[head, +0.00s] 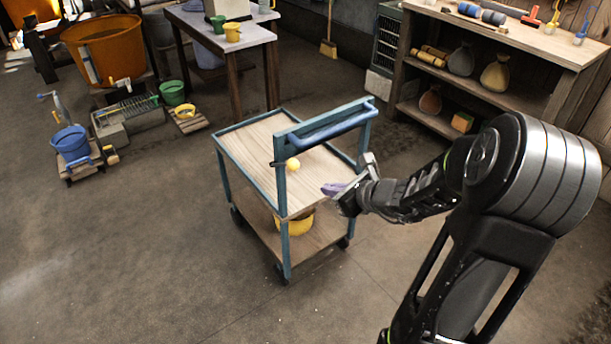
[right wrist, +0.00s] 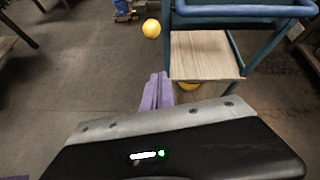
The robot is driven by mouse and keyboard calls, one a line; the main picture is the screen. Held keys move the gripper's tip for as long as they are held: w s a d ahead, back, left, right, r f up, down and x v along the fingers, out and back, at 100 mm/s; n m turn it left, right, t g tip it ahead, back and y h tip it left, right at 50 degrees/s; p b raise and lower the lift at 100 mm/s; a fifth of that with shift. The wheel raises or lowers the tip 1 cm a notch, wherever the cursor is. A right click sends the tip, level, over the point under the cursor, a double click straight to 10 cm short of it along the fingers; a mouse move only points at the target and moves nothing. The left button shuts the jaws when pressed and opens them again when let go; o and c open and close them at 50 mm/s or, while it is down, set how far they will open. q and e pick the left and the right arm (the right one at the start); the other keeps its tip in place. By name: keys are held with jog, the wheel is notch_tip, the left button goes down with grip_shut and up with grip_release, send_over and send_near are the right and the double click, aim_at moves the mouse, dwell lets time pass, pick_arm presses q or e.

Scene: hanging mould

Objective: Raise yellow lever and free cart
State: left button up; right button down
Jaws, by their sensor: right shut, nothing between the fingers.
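The cart (head: 250,142) has a blue frame, two wooden shelves and a blue push handle. It stands in the middle of the head view and at the upper right of the right wrist view (right wrist: 205,55). A yellow ball knob (head: 293,164), seemingly the lever's end, is beside the near handle post; it also shows in the right wrist view (right wrist: 152,28). The lever's arm is hard to make out. My right gripper (head: 333,189) is shut and empty, its purple fingers apart from the knob, to its right in the head view. My left gripper is out of view.
A yellow bowl (head: 295,222) sits on the cart's lower shelf. A workbench (head: 540,45) with shelves stands at the back right, a table (head: 225,40) behind the cart. Buckets and a large orange tub (head: 108,50) are at the back left. The floor at front left is clear.

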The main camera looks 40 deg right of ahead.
jog(key=w+f+p, duration=0.1)
jog(key=w, duration=0.8)
jog(key=shift+a+f+p, duration=0.15)
jog(key=shift+a+p, duration=0.15)
jog(key=shift+a, duration=0.15)
